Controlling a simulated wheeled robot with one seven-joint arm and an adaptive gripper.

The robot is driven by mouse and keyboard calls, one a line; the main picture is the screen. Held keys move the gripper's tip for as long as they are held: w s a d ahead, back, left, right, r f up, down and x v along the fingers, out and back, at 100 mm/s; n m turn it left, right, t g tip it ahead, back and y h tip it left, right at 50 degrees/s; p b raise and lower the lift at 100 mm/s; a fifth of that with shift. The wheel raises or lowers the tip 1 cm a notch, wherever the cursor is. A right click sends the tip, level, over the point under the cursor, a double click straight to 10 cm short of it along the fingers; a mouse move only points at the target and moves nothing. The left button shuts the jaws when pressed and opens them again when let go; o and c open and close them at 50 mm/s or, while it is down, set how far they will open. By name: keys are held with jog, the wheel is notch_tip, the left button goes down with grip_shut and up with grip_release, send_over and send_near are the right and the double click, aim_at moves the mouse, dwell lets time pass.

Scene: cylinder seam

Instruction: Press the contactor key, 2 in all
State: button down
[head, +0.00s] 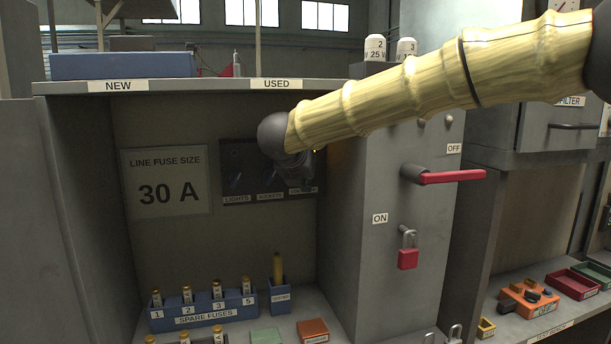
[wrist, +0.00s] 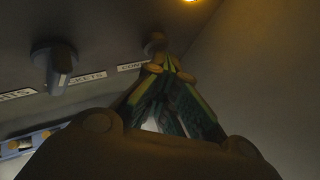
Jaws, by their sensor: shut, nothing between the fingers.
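A dark switch panel (head: 232,155) is on the back wall of the bay, with labels for LIGHTS, SOCKETS and a third that begins "CON". In the wrist view a small round key (wrist: 155,42) sits above the "CON" label (wrist: 132,66). My gripper (wrist: 172,62) is shut and empty, its tips just beside the key; I cannot tell whether they touch it. In the head view my gripper (head: 302,180) covers the right part of the panel, so the key is hidden there.
A blue-grey knob (wrist: 56,62) is left of the key, and a lit amber lamp (wrist: 192,1) is above. A wall stands close on the right. Below are the spare fuse rack (head: 205,313) and a blue holder (head: 279,297). A red-handled switch (head: 450,177) is outside the bay.

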jog(key=shift+s, duration=0.1)
jog(key=shift+s+d+b, duration=0.25)
jog(key=shift+s+b, duration=0.35)
jog(key=shift+s, duration=0.2)
jog(key=s, duration=0.1)
jog(key=s+d+b, duration=0.1)
jog(key=s, duration=0.1)
jog(key=s+b, duration=0.1)
jog(key=shift+s+d, duration=0.3)
jog(key=shift+s, duration=0.05)
jog(key=shift+a, duration=0.1)
dwell(0.6)
